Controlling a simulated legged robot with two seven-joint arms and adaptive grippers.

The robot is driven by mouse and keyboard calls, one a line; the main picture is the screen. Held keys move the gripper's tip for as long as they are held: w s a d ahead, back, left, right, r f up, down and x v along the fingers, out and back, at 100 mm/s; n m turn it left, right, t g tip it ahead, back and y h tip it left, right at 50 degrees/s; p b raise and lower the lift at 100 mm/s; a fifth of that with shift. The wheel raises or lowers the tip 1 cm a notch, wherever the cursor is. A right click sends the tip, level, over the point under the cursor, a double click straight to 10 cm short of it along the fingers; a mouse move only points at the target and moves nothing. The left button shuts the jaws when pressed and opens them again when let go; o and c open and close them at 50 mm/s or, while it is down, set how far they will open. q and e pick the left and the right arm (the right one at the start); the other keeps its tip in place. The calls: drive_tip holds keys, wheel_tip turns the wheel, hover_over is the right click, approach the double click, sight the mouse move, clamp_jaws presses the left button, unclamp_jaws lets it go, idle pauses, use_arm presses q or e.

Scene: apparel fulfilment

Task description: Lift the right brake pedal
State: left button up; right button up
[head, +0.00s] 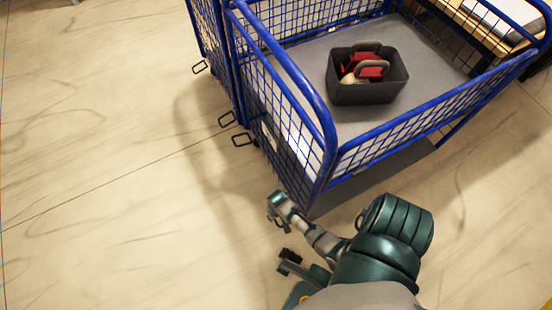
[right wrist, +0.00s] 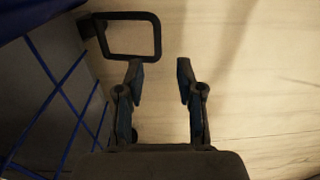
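My right gripper (right wrist: 161,72) is open and empty in the right wrist view, its two dark fingers apart. A black, rectangular, loop-shaped brake pedal (right wrist: 155,37) is just beyond the fingertips, up and left; its bracket joins the cart side. The fingers do not grip it. In the head view, pedal loops (head: 242,140) stick out along the left side of the blue mesh cart (head: 330,135). My dark green and grey arm parts are at its near corner. There the fingers are too small to tell apart, and the left gripper's state is unclear.
A dark grey caddy (head: 362,93) with red and pale items stands on the cart's grey deck. Another blue mesh cart (head: 213,45) adjoins it at the back left. A wooden table (head: 490,25) is at the top right. The pale floor on the left is clear.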

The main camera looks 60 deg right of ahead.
wheel_tip(320, 180, up, 4)
drive_tip(key=shift+s, duration=0.1)
idle(0.5)
